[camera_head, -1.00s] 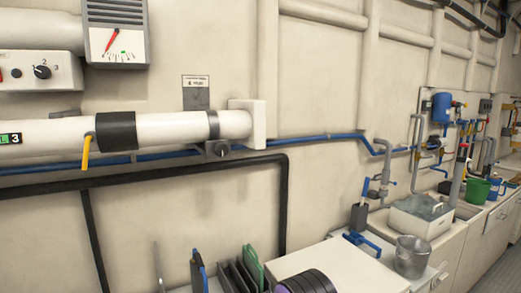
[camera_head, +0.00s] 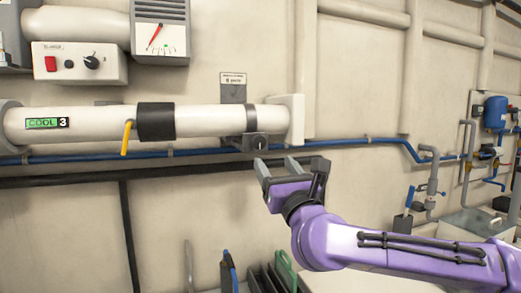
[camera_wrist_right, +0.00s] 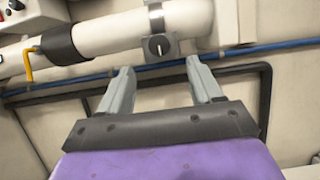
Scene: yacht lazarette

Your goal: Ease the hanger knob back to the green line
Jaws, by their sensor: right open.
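The hanger knob (camera_head: 258,142) is a small dark round knob on the grey clamp under the right end of the white pipe (camera_head: 205,120). It also shows in the right wrist view (camera_wrist_right: 158,46), with a pale pointer mark standing nearly upright. My right gripper (camera_head: 276,163) is open and empty, just below the knob and apart from it. In the right wrist view its two fingers (camera_wrist_right: 160,74) point up toward the knob, one on each side. My left gripper is not in view.
A yellow lever (camera_head: 127,137) hangs from the pipe left of a black sleeve. A blue line (camera_head: 350,142) and a dark rail (camera_head: 75,181) run along the wall close to the knob. A switch box (camera_head: 80,63) sits above the pipe.

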